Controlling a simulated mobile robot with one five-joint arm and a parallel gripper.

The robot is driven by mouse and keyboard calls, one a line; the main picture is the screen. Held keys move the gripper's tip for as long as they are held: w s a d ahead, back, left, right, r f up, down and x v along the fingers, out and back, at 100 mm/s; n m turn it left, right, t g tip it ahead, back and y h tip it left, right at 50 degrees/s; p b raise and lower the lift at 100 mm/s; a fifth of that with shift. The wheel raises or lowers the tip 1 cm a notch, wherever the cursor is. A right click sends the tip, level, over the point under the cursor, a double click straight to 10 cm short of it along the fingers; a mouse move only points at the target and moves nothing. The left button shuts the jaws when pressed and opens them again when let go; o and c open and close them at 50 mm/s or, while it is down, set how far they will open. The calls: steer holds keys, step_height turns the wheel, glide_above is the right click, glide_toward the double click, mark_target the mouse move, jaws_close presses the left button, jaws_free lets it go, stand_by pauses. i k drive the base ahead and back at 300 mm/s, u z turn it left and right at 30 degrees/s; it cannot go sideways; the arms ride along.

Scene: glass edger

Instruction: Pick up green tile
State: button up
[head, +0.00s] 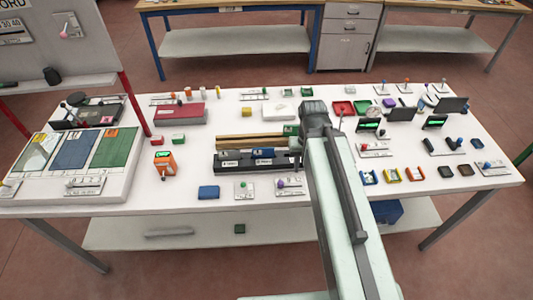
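Several green pieces show in the head view, and I cannot tell for sure which is the green tile. A flat green panel (114,149) lies at the right of a row of three panels on the white board at the table's left. A small green block (178,139) stands right of that board. A small dark green square piece (239,229) is on the shelf below the table. My arm reaches up over the middle of the table and ends in a dark joint. My gripper's fingers are hidden, so whether they hold anything does not show.
The white table (225,130) is crowded. An orange device (164,163), a black rack (232,165), a blue block (208,192) and a dark red case (179,114) stand left of my arm. Small trays and black displays stand to its right. The table's front middle-left is mostly clear.

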mark_target(289, 131)
steer(key=u, duration=3.5)
steer(key=k, duration=0.95)
steer(key=z, duration=1.3)
steer(key=i, duration=1)
steer(key=u, duration=0.1)
